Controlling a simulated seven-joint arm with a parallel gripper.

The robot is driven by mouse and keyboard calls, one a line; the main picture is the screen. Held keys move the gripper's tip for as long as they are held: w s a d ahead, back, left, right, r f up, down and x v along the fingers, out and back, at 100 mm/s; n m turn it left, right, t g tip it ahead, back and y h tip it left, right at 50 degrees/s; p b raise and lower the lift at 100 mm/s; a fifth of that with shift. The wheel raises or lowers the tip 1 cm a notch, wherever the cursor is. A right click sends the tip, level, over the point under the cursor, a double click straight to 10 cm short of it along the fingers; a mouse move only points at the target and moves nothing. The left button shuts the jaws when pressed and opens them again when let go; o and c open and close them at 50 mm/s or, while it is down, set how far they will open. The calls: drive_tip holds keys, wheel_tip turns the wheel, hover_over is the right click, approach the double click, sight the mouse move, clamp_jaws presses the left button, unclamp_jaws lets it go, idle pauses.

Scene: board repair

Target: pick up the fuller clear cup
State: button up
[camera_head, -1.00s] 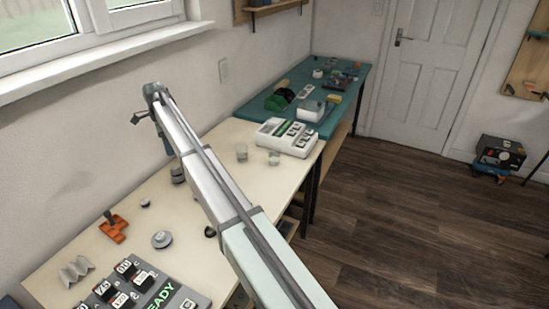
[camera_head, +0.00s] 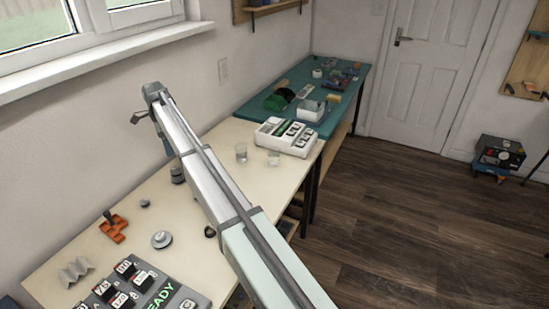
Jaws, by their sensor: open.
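Two small clear cups stand upright, a little apart, on the cream table (camera_head: 110,200) near its far end. The left cup (camera_head: 241,153) looks slightly taller than the right cup (camera_head: 273,158). Both are small in the picture, and I cannot tell which is fuller. My arm stretches from the bottom right up and left across the table. My gripper (camera_head: 143,117) is at its far end, left of the cups and well apart from them. It is open and holds nothing that I can see. Part of it is hidden behind the arm.
A white device with buttons (camera_head: 287,137) stands just behind the cups. A teal bench (camera_head: 340,90) with several items is beyond. An orange tool (camera_head: 113,230), a grey disc (camera_head: 161,239) and a labelled panel (camera_head: 150,285) are nearer. The wall runs along the left.

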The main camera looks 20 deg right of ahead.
drive_tip(key=w+d+m, duration=0.3)
drive_tip(key=d, duration=1.9)
drive_tip(key=n, duration=1.2)
hover_over(274, 155)
drive_tip(key=w, duration=0.2)
drive_tip(key=f, duration=0.8)
drive_tip(key=shift+w+d+f, duration=0.1)
drive_tip(key=shift+d+f, duration=0.15)
drive_tip(key=shift+f, duration=0.15)
drive_tip(key=shift+w+d+f, duration=0.1)
drive_tip(key=shift+w+f, duration=0.05)
drive_tip(key=shift+f, duration=1.25)
drive_tip(key=shift+w+d+f, duration=0.1)
drive_tip(key=shift+f, duration=1.3)
drive_tip(key=shift+c, duration=0.3)
drive_tip(key=c, duration=1.1)
